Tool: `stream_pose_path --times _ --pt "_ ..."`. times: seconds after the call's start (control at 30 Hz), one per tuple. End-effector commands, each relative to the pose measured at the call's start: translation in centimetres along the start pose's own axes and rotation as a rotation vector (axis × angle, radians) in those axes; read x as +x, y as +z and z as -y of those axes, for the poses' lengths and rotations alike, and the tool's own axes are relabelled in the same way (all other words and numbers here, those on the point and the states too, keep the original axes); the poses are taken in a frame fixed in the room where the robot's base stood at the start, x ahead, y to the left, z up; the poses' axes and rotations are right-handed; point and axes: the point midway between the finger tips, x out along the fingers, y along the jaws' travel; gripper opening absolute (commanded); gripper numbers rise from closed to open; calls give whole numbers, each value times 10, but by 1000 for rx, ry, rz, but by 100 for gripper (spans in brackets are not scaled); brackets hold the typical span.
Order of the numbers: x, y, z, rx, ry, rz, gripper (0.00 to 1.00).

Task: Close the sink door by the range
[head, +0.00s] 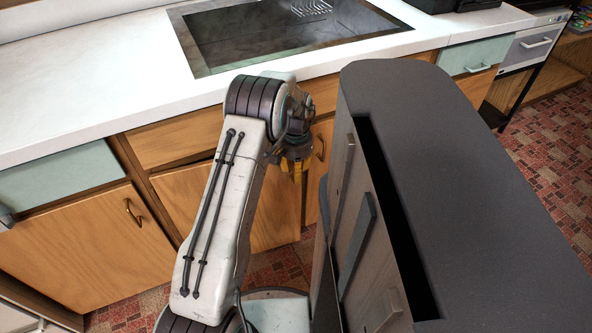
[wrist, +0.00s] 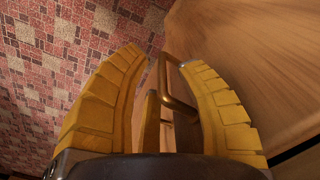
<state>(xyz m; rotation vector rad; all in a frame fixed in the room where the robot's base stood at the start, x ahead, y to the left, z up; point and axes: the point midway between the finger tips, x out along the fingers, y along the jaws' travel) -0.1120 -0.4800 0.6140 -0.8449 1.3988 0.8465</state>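The right sink door has a bronze handle (head: 320,148). My gripper (head: 297,165) points down in front of the sink cabinet. In the wrist view its yellow fingers (wrist: 162,65) are apart, with a bronze handle (wrist: 178,92) between them, on a wooden door face (wrist: 250,60). I cannot tell whether they touch the handle.
The white counter (head: 80,90) runs along the back. Another closed wooden door (head: 90,250) is at left, below a pale green drawer (head: 60,172). My dark body fills the right. Red patterned floor (head: 555,130) shows at far right.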

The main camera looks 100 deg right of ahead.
Motion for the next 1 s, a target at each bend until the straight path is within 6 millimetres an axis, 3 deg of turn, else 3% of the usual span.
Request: stream_pose_path --times 0.37,1.0 --pt "-10 -1 1 -1 -1 -5 34" --pt "-105 -1 0 0 0 -3 34"
